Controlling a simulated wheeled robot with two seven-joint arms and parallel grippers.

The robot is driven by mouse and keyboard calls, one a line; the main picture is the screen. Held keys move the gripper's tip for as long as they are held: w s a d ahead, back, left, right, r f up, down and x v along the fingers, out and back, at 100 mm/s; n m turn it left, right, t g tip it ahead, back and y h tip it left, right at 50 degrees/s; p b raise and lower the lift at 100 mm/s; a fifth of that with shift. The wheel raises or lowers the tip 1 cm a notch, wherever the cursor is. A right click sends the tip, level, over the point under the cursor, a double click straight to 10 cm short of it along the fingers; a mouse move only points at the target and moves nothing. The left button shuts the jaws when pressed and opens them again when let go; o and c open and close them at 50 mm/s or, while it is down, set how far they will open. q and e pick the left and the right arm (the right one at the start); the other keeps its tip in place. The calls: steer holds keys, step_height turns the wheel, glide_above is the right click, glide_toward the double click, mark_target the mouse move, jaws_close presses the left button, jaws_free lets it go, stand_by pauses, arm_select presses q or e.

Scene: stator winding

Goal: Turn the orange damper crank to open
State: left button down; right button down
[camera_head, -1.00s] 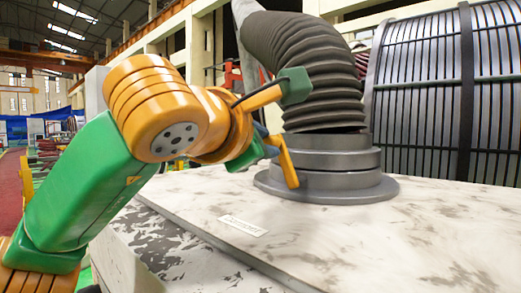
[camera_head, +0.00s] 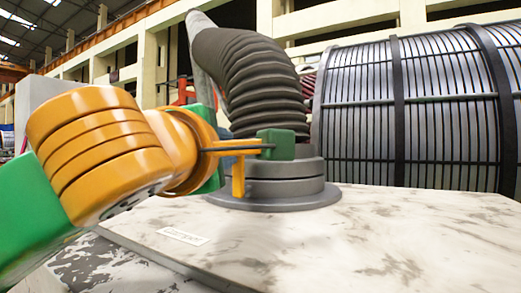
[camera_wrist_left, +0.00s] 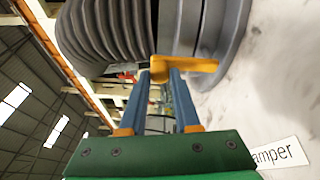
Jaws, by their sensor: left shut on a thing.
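The orange damper crank (camera_head: 238,178) is on the near side of the grey damper collar (camera_head: 285,188), below the black ribbed hose. My right gripper is in neither view.
A pale marbled table top (camera_head: 330,240) carries the collar and has free room in front and to the right. A white label (camera_head: 183,236) lies on it; its visible letters read "amper" in the wrist view. A large ribbed drum (camera_head: 430,110) stands behind.

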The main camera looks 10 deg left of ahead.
arm_select(q)
steer(key=c, duration=0.6)
jaws_free()
steer(key=s+b, duration=0.3)
steer(key=s, duration=0.4)
steer(key=shift+d, duration=0.2)
